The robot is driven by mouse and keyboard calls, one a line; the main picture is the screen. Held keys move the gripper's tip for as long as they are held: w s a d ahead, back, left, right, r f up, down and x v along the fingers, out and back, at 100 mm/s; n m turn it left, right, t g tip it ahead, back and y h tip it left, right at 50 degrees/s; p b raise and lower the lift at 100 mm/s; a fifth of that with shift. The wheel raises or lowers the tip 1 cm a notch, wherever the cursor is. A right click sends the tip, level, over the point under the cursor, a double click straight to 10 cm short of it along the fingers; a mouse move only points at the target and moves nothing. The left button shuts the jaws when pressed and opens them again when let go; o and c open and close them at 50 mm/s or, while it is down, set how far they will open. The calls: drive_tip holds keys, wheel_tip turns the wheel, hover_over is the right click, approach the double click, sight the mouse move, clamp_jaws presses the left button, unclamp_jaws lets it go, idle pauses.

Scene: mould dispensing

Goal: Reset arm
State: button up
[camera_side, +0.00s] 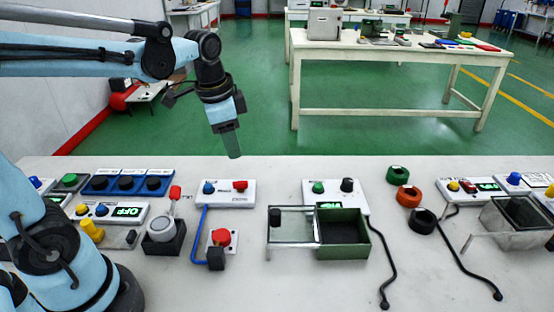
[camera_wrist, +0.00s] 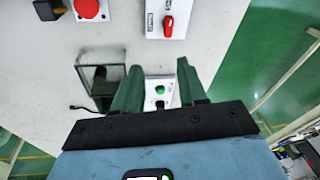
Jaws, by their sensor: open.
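My gripper (camera_side: 233,150) hangs from my raised arm above the back edge of the table (camera_side: 280,285), pointing down and empty, clear of everything on the table. In the wrist view its two green fingers (camera_wrist: 158,85) stand apart with nothing between them. From the side view the fingers overlap, so the gap does not show there.
Coloured rings (camera_side: 408,195) and black cables lie right. Air around my gripper is free.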

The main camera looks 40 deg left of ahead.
drive_tip(key=s+d+f+n+t, duration=0.2)
drive_tip(key=s+d+n+t, duration=0.1)
drive_tip(key=s+n+t, duration=0.1)
drive_tip(key=shift+s+d+f+n+t, duration=0.15)
drive_tip(key=shift+s+d+n+t, duration=0.25)
drive_tip(key=shift+s+n, duration=0.55)
idle(0.3)
